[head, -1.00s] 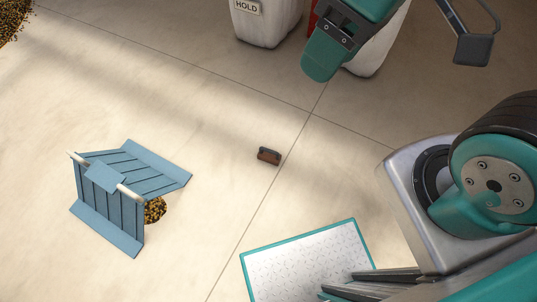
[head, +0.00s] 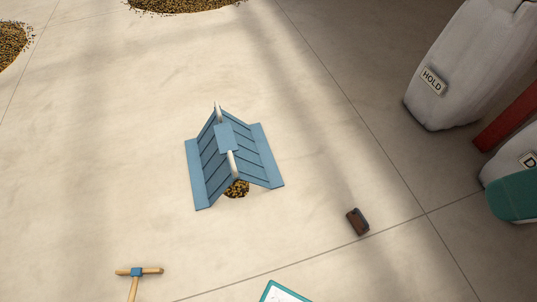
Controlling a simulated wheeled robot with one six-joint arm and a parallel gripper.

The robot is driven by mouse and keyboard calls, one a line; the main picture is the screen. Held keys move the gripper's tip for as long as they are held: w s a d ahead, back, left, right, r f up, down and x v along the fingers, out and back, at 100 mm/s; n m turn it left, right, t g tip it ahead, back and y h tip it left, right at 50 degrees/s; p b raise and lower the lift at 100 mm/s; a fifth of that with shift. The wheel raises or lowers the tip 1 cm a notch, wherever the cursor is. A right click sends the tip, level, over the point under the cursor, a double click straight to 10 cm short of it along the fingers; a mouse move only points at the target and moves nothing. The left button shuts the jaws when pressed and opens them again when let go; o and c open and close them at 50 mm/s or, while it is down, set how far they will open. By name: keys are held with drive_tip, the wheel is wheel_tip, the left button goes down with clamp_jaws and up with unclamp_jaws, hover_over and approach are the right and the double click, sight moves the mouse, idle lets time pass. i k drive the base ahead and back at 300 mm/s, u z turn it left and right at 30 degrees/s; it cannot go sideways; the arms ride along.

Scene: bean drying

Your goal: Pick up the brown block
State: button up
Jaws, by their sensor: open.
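The brown block (head: 357,222) is small and dark, and lies on the pale concrete floor right of centre in the head view, close to a floor seam. Nothing touches it. My gripper is not in this view.
A blue slatted A-frame (head: 225,137) stands left of the block over some beans (head: 237,189). A wooden T-handled tool (head: 137,272) and a teal-edged white board (head: 283,292) lie nearer. A white HOLD sack (head: 450,65) stands right. Bean heaps (head: 180,3) lie far off.

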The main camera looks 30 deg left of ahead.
sight(356, 217)
drive_tip(key=u, duration=1.05)
drive_tip(key=i, duration=0.6)
drive_tip(key=z, duration=2.4)
